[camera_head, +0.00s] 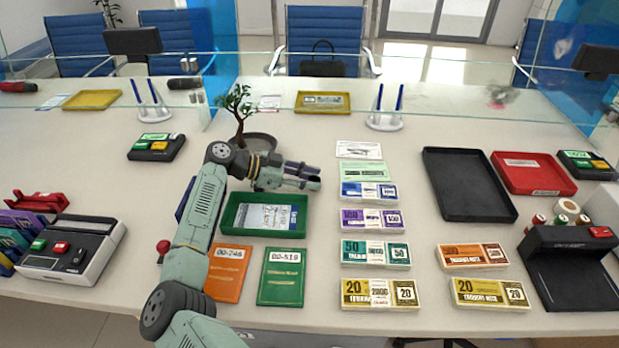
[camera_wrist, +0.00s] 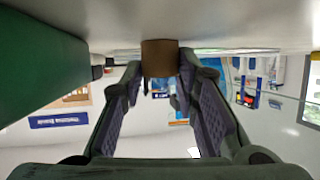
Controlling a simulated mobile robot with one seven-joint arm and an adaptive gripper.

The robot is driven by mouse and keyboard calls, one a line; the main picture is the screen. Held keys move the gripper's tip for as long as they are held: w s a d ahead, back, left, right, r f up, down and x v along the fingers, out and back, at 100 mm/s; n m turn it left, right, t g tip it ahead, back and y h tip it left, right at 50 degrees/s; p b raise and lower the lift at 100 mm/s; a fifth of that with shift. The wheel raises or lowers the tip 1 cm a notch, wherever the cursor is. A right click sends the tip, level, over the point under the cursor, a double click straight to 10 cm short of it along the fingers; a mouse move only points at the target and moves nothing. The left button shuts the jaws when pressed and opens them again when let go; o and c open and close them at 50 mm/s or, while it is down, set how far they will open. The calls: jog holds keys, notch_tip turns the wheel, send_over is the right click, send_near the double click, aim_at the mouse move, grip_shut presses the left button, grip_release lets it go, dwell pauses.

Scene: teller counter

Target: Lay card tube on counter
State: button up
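The card tube (camera_wrist: 160,58) shows in the wrist view as a short brown cylinder between my fingertips. Both fingers of my gripper (camera_wrist: 161,75) come up to its sides, and it looks held. The pale counter surface (camera_wrist: 210,22) fills the top of this view, close to the tube's end; I cannot tell whether they touch. In the head view my gripper (camera_head: 314,179) points right, low over the counter (camera_head: 330,118), just behind the green tray (camera_head: 235,212). I cannot clearly make out the tube there.
The green tray holds papers. A small potted tree (camera_head: 240,108) stands behind my arm. Banknote bundles (camera_head: 372,220) lie in a column to the right, with a black tray (camera_head: 468,184) beyond. The counter has bare room behind the gripper, below the yellow tray (camera_head: 323,102).

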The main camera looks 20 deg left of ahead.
jog(key=o, duration=0.3)
jog(key=shift+s+f, duration=0.15)
jog(key=shift+f, duration=0.65)
jog(key=shift+o, duration=0.2)
jog(key=shift+r, duration=0.55)
jog(key=v, duration=1.2)
jog(key=shift+w+r, duration=0.2)
jog(key=shift+r, duration=0.2)
